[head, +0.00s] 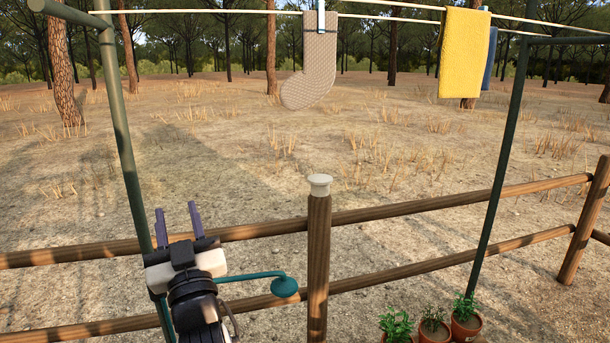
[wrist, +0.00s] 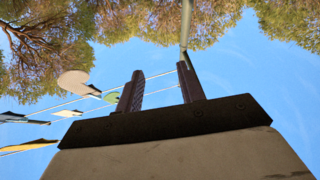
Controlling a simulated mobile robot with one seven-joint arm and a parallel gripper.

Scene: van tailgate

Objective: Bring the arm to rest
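My gripper (head: 177,212) is raised at the lower left of the head view, in front of the fence and near the left green pole. Its two purple-grey fingers point up and stand apart with nothing between them. The wrist view also shows the fingers (wrist: 160,78) apart and empty against the sky. My gripper body hides part of the left pole and of the fence rails. No held object is seen in either view.
A beige sock (head: 313,65) and a yellow cloth (head: 463,52) hang on the clothesline. Green poles (head: 121,130) stand left and right. A wooden fence post (head: 318,260), a teal disc on an arm (head: 285,287) and potted plants (head: 466,325) are right of my gripper.

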